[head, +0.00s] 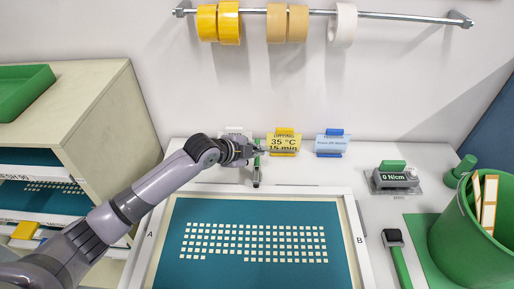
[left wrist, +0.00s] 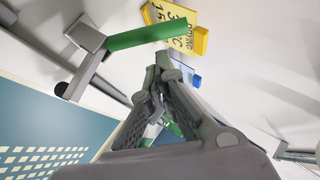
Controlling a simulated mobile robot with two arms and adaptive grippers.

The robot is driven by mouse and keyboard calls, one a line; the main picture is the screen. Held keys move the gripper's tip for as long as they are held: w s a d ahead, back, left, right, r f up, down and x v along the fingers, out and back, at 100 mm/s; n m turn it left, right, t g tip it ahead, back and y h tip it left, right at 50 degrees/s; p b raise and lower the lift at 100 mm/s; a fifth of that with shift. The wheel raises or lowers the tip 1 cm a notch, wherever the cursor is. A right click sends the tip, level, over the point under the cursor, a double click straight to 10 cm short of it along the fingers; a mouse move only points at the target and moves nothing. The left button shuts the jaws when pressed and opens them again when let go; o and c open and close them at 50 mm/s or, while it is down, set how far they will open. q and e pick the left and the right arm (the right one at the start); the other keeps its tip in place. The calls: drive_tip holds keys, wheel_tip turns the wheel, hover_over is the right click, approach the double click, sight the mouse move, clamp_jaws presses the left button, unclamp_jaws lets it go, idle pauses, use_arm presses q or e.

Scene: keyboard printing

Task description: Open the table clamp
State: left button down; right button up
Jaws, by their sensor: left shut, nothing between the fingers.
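The table clamp (head: 257,177) is a small grey metal clamp with a green handle, at the back edge of the framed screen (head: 258,190) in the head view. In the left wrist view its green handle (left wrist: 146,34) lies at the upper left, joined to grey metal parts. My left gripper (head: 260,149) is at the clamp's upper end in the head view and partly hides it. Its fingers (left wrist: 163,68) are shut and empty, beside the green handle. Whether they touch it I cannot tell. My right gripper is not in view.
A yellow drying sign (head: 284,143) and a blue sign (head: 331,144) stand close behind and right of the gripper. A gauge (head: 394,179), a green-handled tool (head: 398,255) and a green bin (head: 469,247) are at right. A shelf unit (head: 95,115) stands at left.

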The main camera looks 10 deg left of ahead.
use_arm(q)
drive_tip(key=shift+w+a+f, duration=0.2)
drive_tip(key=shift+w+f, duration=0.15)
drive_tip(key=shift+w, duration=0.05)
drive_tip(key=shift+w+g, duration=0.2)
drive_tip(key=shift+g, duration=0.1)
drive_tip(key=shift+w+a+n+g, duration=0.1)
drive_tip(key=shift+w+n+g, duration=0.2)
idle(0.3)
drive_tip(key=shift+w, duration=0.1)
drive_tip(key=shift+w+a+f+n+g, duration=0.1)
drive_tip(key=shift+w+f+n+g, duration=0.25)
drive_tip(key=shift+w+g, duration=0.4)
drive_tip(key=w+f+g+b, duration=0.1)
drive_tip(key=g+b, duration=0.1)
drive_tip(key=w+f+n+g+b, duration=0.1)
drive_tip(key=b, duration=0.2)
drive_tip(key=shift+a+f+g+h, duration=0.15)
drive_tip(key=shift+a+g+h, duration=0.05)
drive_tip(key=shift+g+h, duration=0.15)
drive_tip(key=shift+w+a+f+b, duration=0.15)
drive_tip(key=shift+w+f+b, duration=0.5)
drive_tip(key=shift+b, duration=0.9)
